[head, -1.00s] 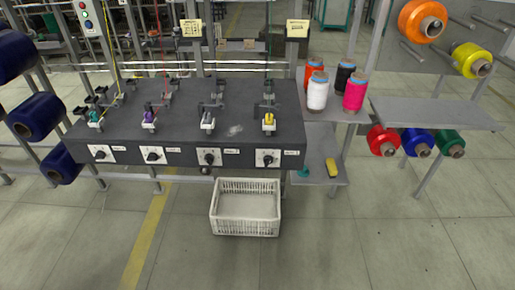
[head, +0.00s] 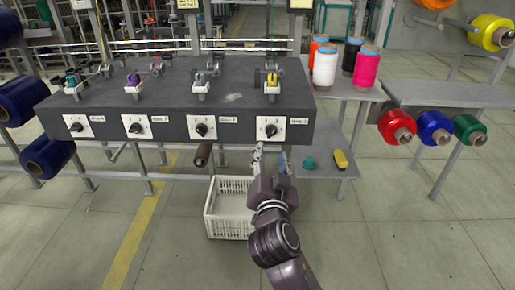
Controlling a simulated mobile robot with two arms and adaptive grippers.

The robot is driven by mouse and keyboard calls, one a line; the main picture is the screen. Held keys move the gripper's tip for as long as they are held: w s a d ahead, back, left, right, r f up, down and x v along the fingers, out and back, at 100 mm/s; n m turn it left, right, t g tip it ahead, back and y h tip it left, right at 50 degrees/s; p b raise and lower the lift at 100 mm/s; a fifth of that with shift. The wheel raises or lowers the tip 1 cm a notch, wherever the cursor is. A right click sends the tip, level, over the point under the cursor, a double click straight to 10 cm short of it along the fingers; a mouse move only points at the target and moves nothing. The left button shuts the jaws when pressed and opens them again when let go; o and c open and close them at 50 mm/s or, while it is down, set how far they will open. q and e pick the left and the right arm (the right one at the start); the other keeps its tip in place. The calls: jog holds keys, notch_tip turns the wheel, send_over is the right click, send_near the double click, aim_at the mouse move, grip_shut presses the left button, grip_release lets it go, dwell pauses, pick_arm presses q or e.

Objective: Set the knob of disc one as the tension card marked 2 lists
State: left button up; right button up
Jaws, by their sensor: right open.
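The dark bench (head: 165,100) carries a row of black knobs on white plates along its front: a far-left knob (head: 76,127), a second knob (head: 137,128), a third knob (head: 201,129) and a right-end knob (head: 270,130). Each has a small label beside it, too small to read, so I cannot tell which is disc one. Two pale tension cards, one on the left (head: 188,4) and one on the right (head: 300,4), are cut off at the top edge; their marks are unreadable. My right gripper (head: 271,156) is open and empty, just below the right-end knob, apparently not touching it. My left gripper is out of view.
A white crate (head: 213,222) stands on the floor, partly behind my right arm. A low shelf (head: 325,172) at right holds a yellow item (head: 341,159) and a teal item (head: 310,163). Thread spools (head: 325,66) stand above it. A brown cylinder (head: 203,154) shows under the bench.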

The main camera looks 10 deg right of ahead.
aim_at(272, 133)
jog(key=shift+m, duration=0.4)
jog(key=w, duration=0.2)
jog(key=w+d+r, duration=0.1)
jog(key=w, duration=0.1)
jog(key=w+d+r, duration=0.1)
jog(key=w, duration=0.2)
jog(key=shift+d, duration=0.15)
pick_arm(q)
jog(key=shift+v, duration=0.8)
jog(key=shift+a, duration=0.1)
pick_arm(e)
grip_shut()
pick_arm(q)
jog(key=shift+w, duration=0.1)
